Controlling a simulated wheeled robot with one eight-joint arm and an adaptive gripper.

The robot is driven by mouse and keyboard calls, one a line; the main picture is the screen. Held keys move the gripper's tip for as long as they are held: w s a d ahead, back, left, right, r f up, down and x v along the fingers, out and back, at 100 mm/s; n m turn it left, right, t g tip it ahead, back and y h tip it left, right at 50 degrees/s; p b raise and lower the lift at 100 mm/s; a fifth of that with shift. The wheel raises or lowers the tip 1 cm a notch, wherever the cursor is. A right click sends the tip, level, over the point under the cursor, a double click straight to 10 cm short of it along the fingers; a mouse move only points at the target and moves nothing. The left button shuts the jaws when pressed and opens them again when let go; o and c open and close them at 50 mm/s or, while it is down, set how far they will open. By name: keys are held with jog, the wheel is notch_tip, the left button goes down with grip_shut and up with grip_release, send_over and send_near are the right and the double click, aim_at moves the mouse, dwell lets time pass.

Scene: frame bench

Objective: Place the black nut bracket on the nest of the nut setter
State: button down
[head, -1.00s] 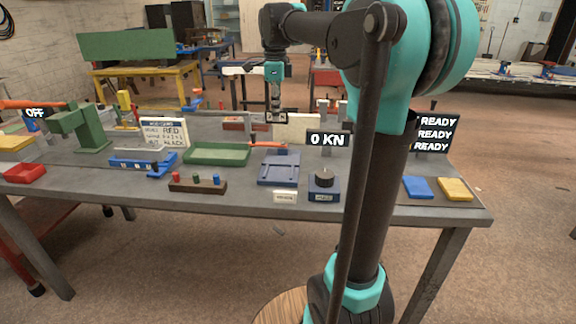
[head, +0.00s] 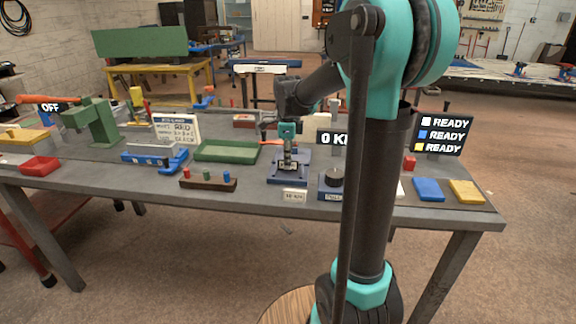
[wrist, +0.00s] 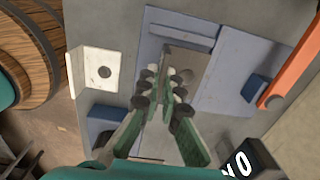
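My gripper (head: 289,158) is low over a blue fixture (head: 273,178) on the bench. In the wrist view its fingers (wrist: 167,88) close around a dark grey plate-like piece (wrist: 192,66), which looks like the black nut bracket. In the head view the piece is small and dark under the fingers. The blue fixture fills much of the wrist view (wrist: 222,72); I cannot tell whether the piece touches it. A green C-frame press (head: 98,122) by an OFF display (head: 50,107) stands at far left and may be the nut setter. Its nest is too small to make out.
A force gauge base (head: 329,190) with a black knob stands right of the blue fixture. A green tray (head: 226,151), a peg block (head: 208,184) and a red tray (head: 40,166) lie left. Blue (head: 428,190) and yellow (head: 466,193) pads lie right.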

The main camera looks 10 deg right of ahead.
jog(key=shift+f, duration=0.7)
jog(key=shift+f, duration=0.15)
jog(key=c, duration=1.7)
grip_release()
notch_tip(320, 180, up, 12)
jog(key=shift+s+r, duration=0.1)
jog(key=shift+r, duration=0.05)
